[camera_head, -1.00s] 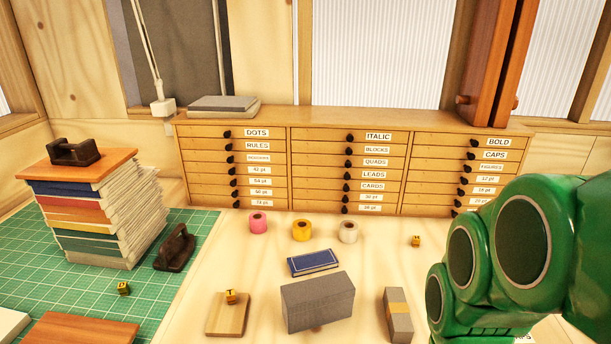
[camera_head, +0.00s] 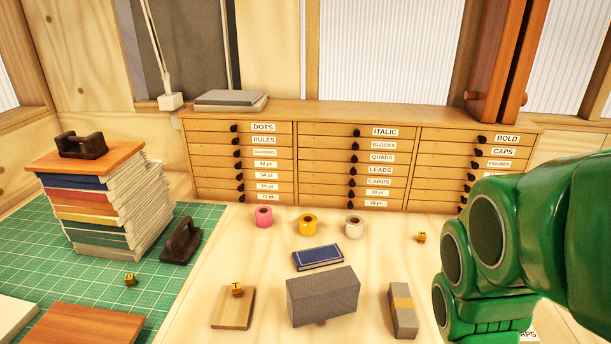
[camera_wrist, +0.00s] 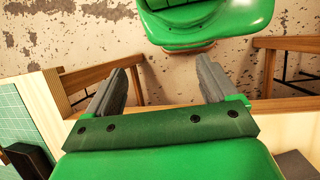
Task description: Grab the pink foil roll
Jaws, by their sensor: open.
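The pink foil roll (camera_head: 264,217) stands on the light wooden table, in front of the drawer cabinet. It is the leftmost of three rolls, with a yellow roll (camera_head: 308,224) and a white roll (camera_head: 354,227) to its right. My gripper shows only in the wrist view (camera_wrist: 160,82), with its two grey fingers apart and nothing between them. No foil roll shows in the wrist view. In the head view my green arm is at the right, well away from the pink roll, and the gripper itself is out of frame.
A blue book (camera_head: 318,257) and a grey block (camera_head: 323,296) lie in front of the rolls. A wooden board with a small cube (camera_head: 237,290) is at front left. A book stack (camera_head: 108,205) stands on the green mat (camera_head: 35,255). The drawer cabinet (camera_head: 330,128) closes off the back.

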